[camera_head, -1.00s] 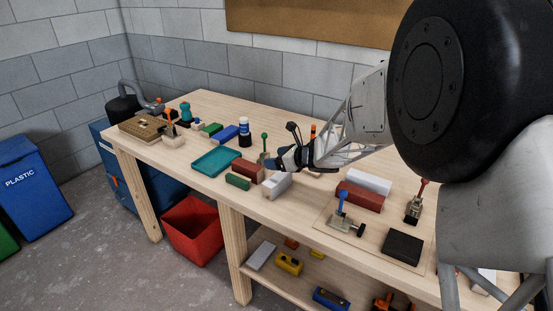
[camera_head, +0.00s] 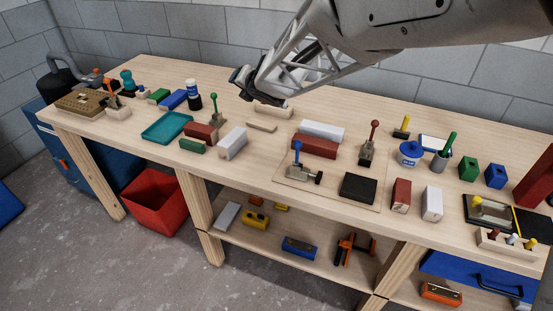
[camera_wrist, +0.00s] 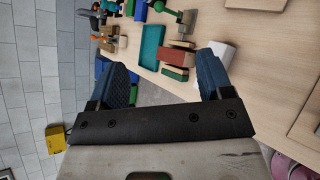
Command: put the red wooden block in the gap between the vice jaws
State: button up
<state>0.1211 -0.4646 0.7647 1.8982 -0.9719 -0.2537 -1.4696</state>
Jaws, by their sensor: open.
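Several red blocks are in view, and I cannot tell which one the task means. A short red block (camera_head: 200,132) lies behind a green strip (camera_head: 191,146); it also shows in the wrist view (camera_wrist: 180,57). A longer red batten (camera_head: 314,146) lies on a board in front of a white batten (camera_head: 322,131). Another red block (camera_head: 401,195) stands farther right. I cannot clearly make out the vice or its jaws. My gripper (camera_head: 245,83) is above the back half of the table; its open fingers show in the wrist view (camera_wrist: 166,80) with nothing between them.
A teal tray (camera_head: 166,128) lies left of the short red block, and a white block (camera_head: 232,143) stands to its right. A green-handled clamp (camera_head: 213,108) rises behind. Tan strips (camera_head: 273,111) lie below my gripper. Blue- and red-handled clamps (camera_head: 367,145) stand on the board.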

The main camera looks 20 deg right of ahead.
jog(key=s+d+r+m+g+h, duration=0.1)
jog(key=s+r+m+g+h, duration=0.1)
jog(key=s+m, duration=0.65)
jog(key=s+r+m+g+h, duration=0.2)
jog(key=s+m+g, duration=0.1)
jog(key=s+m, duration=0.6)
jog(key=s+a+f+m+g+y, duration=0.1)
jog(key=s+m, duration=0.4)
jog(key=s, duration=0.5)
jog(key=s+a+f+m+g+y, duration=0.1)
jog(key=s+a+m+g, duration=0.3)
jog(key=s, duration=0.7)
jog(key=shift+f+m+y, duration=0.3)
jog(key=shift+f+m, duration=0.1)
jog(key=shift+m, duration=0.35)
jog(key=shift+s+a, duration=0.1)
